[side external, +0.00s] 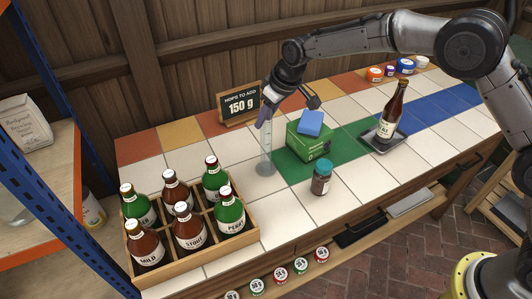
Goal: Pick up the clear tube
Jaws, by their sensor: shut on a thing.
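The clear tube (265,153) stands upright on the white tiles, left of the green box, with its round base on the table. My gripper (265,117) is at the top of the tube, with its fingers shut on it. The fingers partly hide the tube's upper end. I cannot tell any gap under the base.
A green box (309,145) with a blue sponge (311,122) is right of the tube. A small brown jar (321,178) stands in front. A wooden crate (262,238) of bottles is at front left. A sign (239,103) stands behind. A bottle (391,113) stands on a dark tray (369,138).

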